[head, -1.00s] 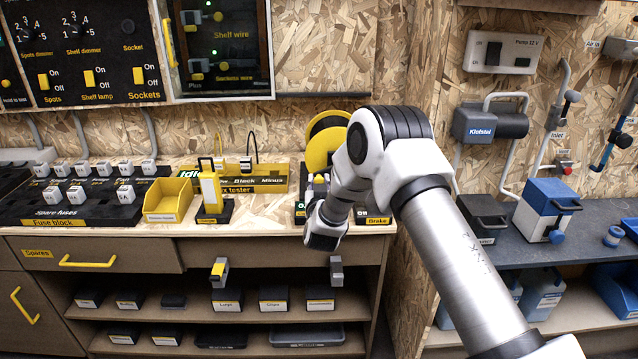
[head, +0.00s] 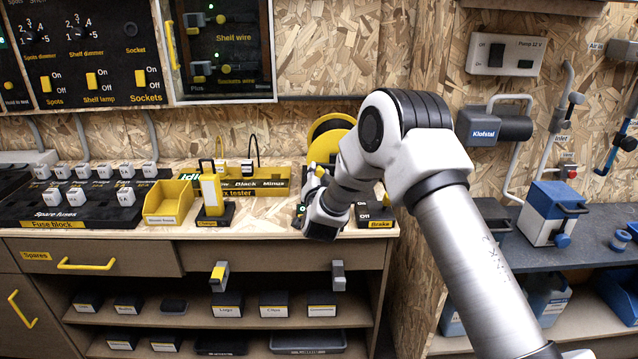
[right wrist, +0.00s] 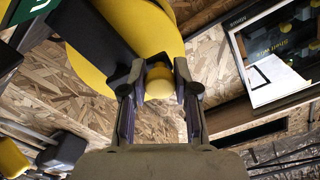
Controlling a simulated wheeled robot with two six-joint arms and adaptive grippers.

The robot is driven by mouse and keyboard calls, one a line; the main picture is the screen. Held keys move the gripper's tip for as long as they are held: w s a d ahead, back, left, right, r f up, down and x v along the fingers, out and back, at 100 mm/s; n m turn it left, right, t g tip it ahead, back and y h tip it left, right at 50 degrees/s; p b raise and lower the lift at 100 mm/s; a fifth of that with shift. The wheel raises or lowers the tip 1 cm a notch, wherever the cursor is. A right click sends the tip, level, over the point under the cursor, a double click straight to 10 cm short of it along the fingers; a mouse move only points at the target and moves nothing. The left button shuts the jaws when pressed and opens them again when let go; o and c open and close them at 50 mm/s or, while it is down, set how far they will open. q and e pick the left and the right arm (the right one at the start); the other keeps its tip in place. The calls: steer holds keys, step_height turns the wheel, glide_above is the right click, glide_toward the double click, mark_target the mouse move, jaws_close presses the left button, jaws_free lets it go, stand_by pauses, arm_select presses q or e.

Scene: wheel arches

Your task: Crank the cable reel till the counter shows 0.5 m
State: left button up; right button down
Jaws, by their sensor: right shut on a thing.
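My right gripper (right wrist: 158,85) is shut on the yellow crank knob (right wrist: 158,80), one finger on each side. A dark green panel (right wrist: 22,8) with a white mark shows at the top left corner; I cannot read a counter value. My left gripper is not in view.
A Brake label (head: 379,224) sits beside the reel at the bench's front edge. Left of the reel stand a yellow fuse tester (head: 262,184), a yellow lamp (head: 211,190) and a yellow bin (head: 167,203). A wall panel (head: 438,60) stands right of the reel.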

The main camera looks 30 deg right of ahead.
mark_target(331, 157)
steer(key=r+m+b, duration=0.1)
steer(key=m, duration=0.1)
steer(key=r+m+b, duration=0.1)
steer(key=m, duration=0.1)
steer(key=shift+s+d+r+m, duration=0.1)
steer(key=shift+s+d+m, duration=0.05)
steer(key=shift+d+m, duration=0.2)
steer(key=m+b, duration=0.1)
steer(key=m, duration=0.1)
steer(key=d+r+m+b, duration=0.1)
steer(key=m, duration=0.1)
steer(key=s+r+m+b, duration=0.1)
steer(key=m+b, duration=0.1)
steer(key=shift+s+d+r, duration=0.1)
steer(key=shift+d+r, duration=0.1)
steer(key=shift+d, duration=0.2)
steer(key=c, duration=0.9)
jaws_free()
steer(key=shift+o, duration=0.2)
steer(key=v, duration=1.2)
